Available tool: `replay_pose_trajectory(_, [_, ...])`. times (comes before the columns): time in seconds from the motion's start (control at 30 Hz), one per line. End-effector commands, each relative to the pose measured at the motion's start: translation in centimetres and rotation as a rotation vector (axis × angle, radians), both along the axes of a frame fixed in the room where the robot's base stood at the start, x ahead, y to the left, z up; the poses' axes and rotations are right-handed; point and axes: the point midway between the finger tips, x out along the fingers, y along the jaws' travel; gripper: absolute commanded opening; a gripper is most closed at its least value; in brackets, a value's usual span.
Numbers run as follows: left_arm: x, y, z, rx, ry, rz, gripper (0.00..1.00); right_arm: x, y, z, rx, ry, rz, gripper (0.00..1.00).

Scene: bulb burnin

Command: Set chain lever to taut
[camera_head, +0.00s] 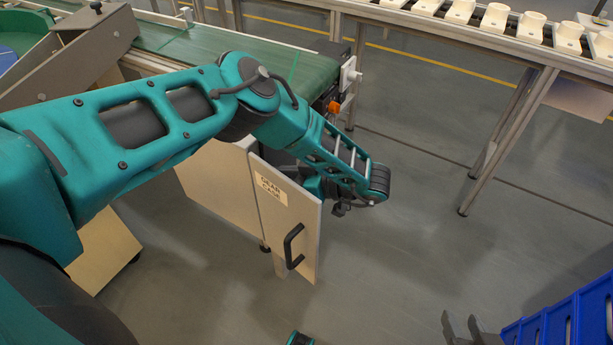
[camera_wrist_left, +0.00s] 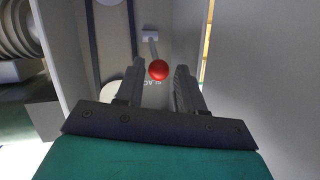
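The chain lever shows in the left wrist view as a thin rod with a red ball knob (camera_wrist_left: 158,70), coming from a pale mount (camera_wrist_left: 150,36) on the cabinet's inner wall. In the head view this gripper is hidden by the cabinet door and my arm. My right gripper (camera_head: 461,328) is open and empty at the bottom right.
The labelled cabinet door (camera_head: 288,215) with a black handle stands open beside my left forearm. A green conveyor (camera_head: 220,48) lies above. Cabinet walls flank the left gripper closely. Blue bins (camera_head: 565,322) stand at the lower right; a rack of white cups (camera_head: 495,17) is at the back.

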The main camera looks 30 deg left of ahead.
Motion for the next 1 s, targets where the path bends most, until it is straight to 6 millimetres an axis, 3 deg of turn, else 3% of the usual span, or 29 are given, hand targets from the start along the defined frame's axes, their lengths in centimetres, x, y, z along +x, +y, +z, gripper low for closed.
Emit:
replay_pose_trajectory(0.03, [0.3,-1.4,0.5,0.0,-0.005,-0.006,0.38,0.0,0.0,0.2,-0.001,-0.001,0.001,0.38])
replay_pose_trajectory(0.2, [0.9,-4.7,1.4,0.001,-0.004,-0.004,0.38,0.1,-0.1,0.4,-0.002,-0.008,0.0,0.38])
replay_pose_trajectory(0.4, [1.4,-7.4,2.1,0.002,-0.003,-0.002,0.38,0.1,-0.2,0.3,-0.004,-0.007,-0.001,0.38])
replay_pose_trajectory(0.6, [1.7,-8.6,2.4,0.001,-0.002,-0.002,0.38,0.0,-0.2,0.3,-0.004,-0.005,-0.001,0.38])
replay_pose_trajectory(1.0, [1.7,-8.7,2.5,0.0,-0.001,0.0,0.38,0.0,-0.3,0.2,-0.006,-0.003,-0.002,0.38])
